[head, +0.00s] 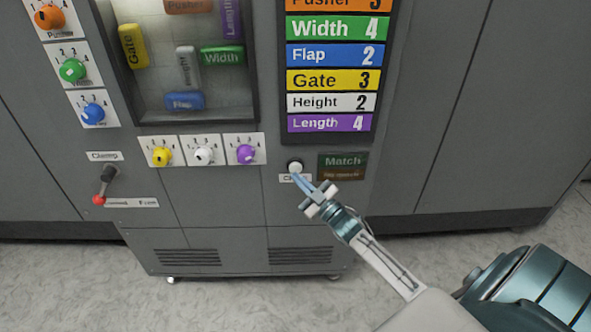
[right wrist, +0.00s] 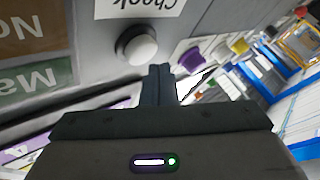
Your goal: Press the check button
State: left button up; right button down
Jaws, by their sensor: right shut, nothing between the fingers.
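The check button (head: 295,167) is a round white button in a dark collar on the grey machine's front, above a small white label that my fingers partly cover. My right gripper (head: 299,179) is shut and empty, its fingertips just below the button. In the right wrist view the button (right wrist: 141,48) stands just beyond and slightly left of the closed fingertips (right wrist: 160,70). I cannot tell for sure whether they touch it. My left gripper is not in view.
A green-and-brown Match indicator (head: 342,166) is right of the button. The purple knob (head: 245,154) is to its left, beside white and yellow knobs. A red-tipped clamp lever (head: 100,198) sticks out at far left. The coloured number board (head: 333,80) is above.

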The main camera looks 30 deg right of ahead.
jog(key=shift+w, duration=0.1)
jog(key=shift+w+d, duration=0.25)
jog(key=shift+w, duration=0.05)
dwell(0.4)
jog(key=shift+w+d+b, duration=0.25)
jog(key=shift+w+b, duration=0.1)
jog(key=shift+w, duration=0.05)
dwell(0.5)
dwell(0.4)
jog(key=shift+s+a+p, duration=0.5)
jog(key=shift+s+p, duration=0.05)
jog(key=shift+s, duration=0.25)
